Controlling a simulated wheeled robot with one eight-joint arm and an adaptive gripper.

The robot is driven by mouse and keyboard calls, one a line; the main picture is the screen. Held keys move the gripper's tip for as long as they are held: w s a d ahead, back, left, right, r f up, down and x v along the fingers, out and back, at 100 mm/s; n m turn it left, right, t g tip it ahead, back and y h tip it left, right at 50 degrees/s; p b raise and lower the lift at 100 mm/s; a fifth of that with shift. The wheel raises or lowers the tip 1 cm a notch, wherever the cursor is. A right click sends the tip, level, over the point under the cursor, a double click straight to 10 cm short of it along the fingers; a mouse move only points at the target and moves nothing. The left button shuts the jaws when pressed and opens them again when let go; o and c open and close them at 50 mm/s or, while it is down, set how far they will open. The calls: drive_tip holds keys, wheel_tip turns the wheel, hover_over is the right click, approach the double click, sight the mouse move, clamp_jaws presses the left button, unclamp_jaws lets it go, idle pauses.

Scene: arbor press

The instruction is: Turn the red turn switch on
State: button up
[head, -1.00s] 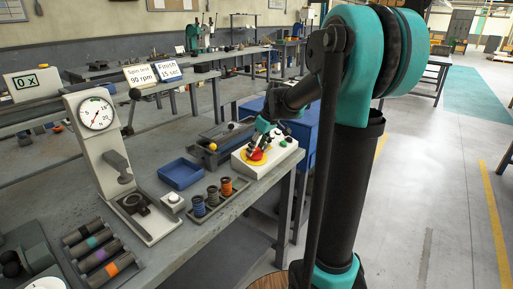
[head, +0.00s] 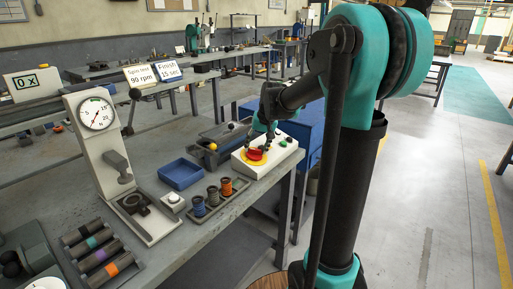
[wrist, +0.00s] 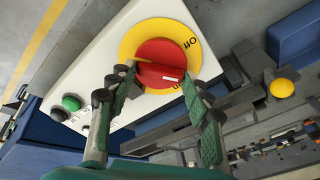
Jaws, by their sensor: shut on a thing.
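The red turn switch (wrist: 160,62) has a round knob with a raised grip bar on a yellow disc (wrist: 131,39), set in a white control box (wrist: 100,52). In the head view the switch (head: 255,154) is at the box's left end. "Off" is printed on the disc; other lettering is partly hidden by a finger. A white mark on the bar points right in the wrist view, away from "Off". My gripper (wrist: 158,80) has its fingers on either side of the bar, shut on it. It also shows in the head view (head: 262,142).
A green button (wrist: 71,102) and a smaller one sit on the same box. A yellow ball (wrist: 282,88) is nearby. A blue tray (head: 181,174), spools (head: 212,196) and a dial press (head: 108,150) stand left on the bench.

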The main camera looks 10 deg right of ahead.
drive_tip(key=m, duration=0.4)
drive_tip(key=shift+m+h, duration=0.4)
drive_tip(key=shift+m, duration=1.4)
drive_tip(key=o, duration=1.2)
drive_tip(key=shift+c, duration=0.2)
drive_tip(key=v, duration=1.2)
drive_tip(key=shift+w, duration=0.2)
drive_tip(key=shift+r, duration=0.1)
